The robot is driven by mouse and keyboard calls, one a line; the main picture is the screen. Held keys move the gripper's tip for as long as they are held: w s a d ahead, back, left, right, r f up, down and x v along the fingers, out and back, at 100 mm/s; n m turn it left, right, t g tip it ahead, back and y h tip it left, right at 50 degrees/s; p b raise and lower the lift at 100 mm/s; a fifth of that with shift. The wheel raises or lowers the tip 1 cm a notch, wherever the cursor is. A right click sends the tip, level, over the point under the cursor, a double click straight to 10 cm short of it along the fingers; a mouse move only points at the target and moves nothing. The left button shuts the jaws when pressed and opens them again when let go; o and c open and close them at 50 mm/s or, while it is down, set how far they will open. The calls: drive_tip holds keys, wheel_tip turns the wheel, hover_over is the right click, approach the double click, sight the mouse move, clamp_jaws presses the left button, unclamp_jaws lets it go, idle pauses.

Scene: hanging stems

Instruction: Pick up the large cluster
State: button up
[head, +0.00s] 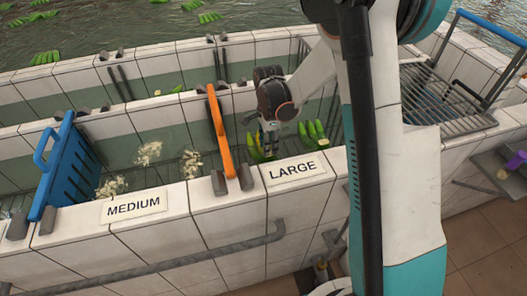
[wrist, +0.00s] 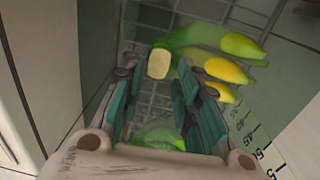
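A green and yellow banana cluster lies in the compartment labelled LARGE; in the wrist view the cluster (wrist: 225,70) has its pale cut crown (wrist: 158,64) between my fingertips and its fruit pointing right. My gripper (head: 269,142) reaches down into this compartment; in the wrist view its two teal fingers (wrist: 153,85) are apart. I cannot tell whether they touch the crown. A second green cluster (head: 313,132) shows to the right in the head view. Blurred green fruit (wrist: 160,134) shows below, between the fingers, partly hidden by my gripper.
An orange divider (head: 220,130) stands left of my gripper, and a blue divider (head: 68,165) further left. Tiled walls carry the MEDIUM sign (head: 133,206) and the LARGE sign (head: 296,170). Pale floating clumps (head: 148,153) lie in the medium compartment. A metal rack (head: 440,100) is at right.

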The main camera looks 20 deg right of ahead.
wheel_tip(320, 180, down, 4)
drive_tip(key=shift+s+d+f+b, duration=0.1)
drive_tip(key=shift+f+b, duration=0.05)
drive_tip(key=shift+b, duration=0.7)
clamp_jaws()
drive_tip(key=shift+r, duration=0.2)
